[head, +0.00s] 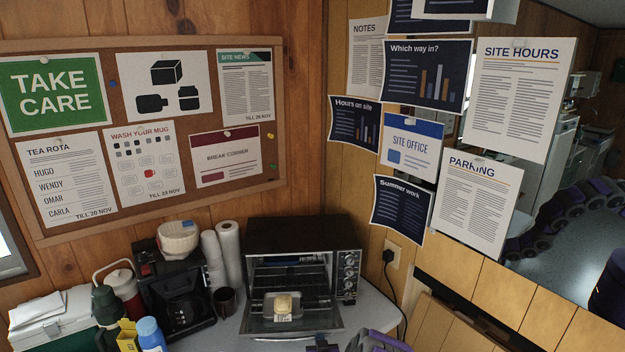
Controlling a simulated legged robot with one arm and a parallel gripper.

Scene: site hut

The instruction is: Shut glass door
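A toaster oven (348,274) with a dark top and several knobs down its right side stands on the counter in the corner. Its glass door (308,319) is hinged open, folded down in front of the oven mouth. A small pale yellow item with a label (283,306) shows at the oven's opening, on what looks like a tray. Purple and grey parts of my arm or gripper (376,341) show at the bottom edge, just in front and to the right of the open door. They are cut off by the frame, so the fingers cannot be made out.
Left of the oven stand paper rolls (229,254), a dark mug (224,301) and a black coffee maker (178,293). Bottles and a white-lidded box (50,315) are further left. A socket with a plug (391,254) and cord is right of the oven.

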